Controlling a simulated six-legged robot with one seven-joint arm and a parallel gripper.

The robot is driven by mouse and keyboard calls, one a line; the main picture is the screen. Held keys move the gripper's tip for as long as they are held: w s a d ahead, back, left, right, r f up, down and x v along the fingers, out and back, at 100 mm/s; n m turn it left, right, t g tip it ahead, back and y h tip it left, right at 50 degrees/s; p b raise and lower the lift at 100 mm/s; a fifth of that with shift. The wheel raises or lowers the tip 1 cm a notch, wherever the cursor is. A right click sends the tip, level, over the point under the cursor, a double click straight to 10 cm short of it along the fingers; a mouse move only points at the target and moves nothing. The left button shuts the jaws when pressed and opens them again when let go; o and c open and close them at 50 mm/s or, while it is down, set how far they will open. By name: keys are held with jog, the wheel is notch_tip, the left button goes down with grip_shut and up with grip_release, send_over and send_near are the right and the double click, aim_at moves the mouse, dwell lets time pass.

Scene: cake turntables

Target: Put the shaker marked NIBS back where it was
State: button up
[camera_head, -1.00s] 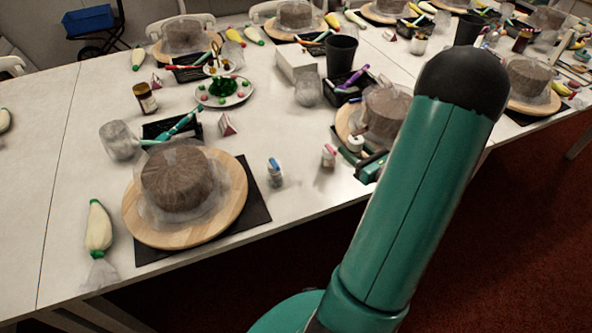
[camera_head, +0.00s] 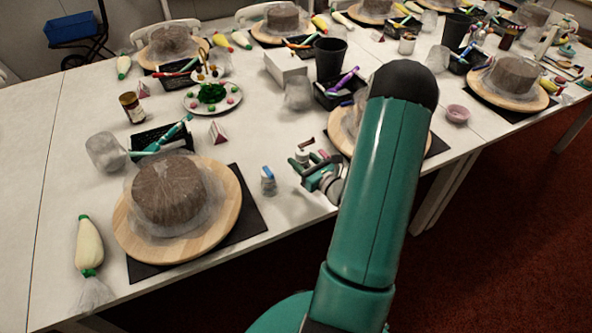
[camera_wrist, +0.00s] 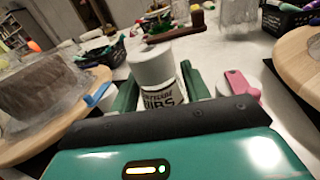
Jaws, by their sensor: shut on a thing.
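The NIBS shaker (camera_wrist: 160,85) has a white lid and dark lettering on its label. In the wrist view it stands upright between the green fingers of my gripper (camera_wrist: 158,92), which is shut on it. In the camera_head view my gripper (camera_head: 313,168) is over the front part of the table, right of a blue-lidded shaker (camera_head: 268,180). The held shaker's white lid (camera_head: 302,157) shows there, small. I cannot tell whether its base touches the table. A pink-lidded shaker (camera_wrist: 240,86) is to the right in the wrist view.
A wrapped cake on a wooden turntable (camera_head: 226,222) stands on a dark mat at left. Another turntable (camera_head: 429,147) is partly behind my arm. A white box (camera_head: 286,67), dark cup (camera_head: 332,58) and pink bowl (camera_head: 458,113) are farther back. Bare tabletop lies around the blue-lidded shaker.

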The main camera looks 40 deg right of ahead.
jog(key=shift+w+a+f, duration=0.4)
jog(key=shift+w+f, duration=0.25)
jog(key=shift+f, duration=0.15)
jog(key=shift+w+a+f, duration=0.1)
jog(key=shift+w+f, duration=0.05)
jog(key=shift+f, duration=0.8)
jog(key=shift+w+a+f, duration=0.1)
jog(key=shift+w+f, duration=0.05)
jog(key=shift+f, duration=0.75)
jog(key=o, duration=1.1)
jog(key=shift+f, duration=0.15)
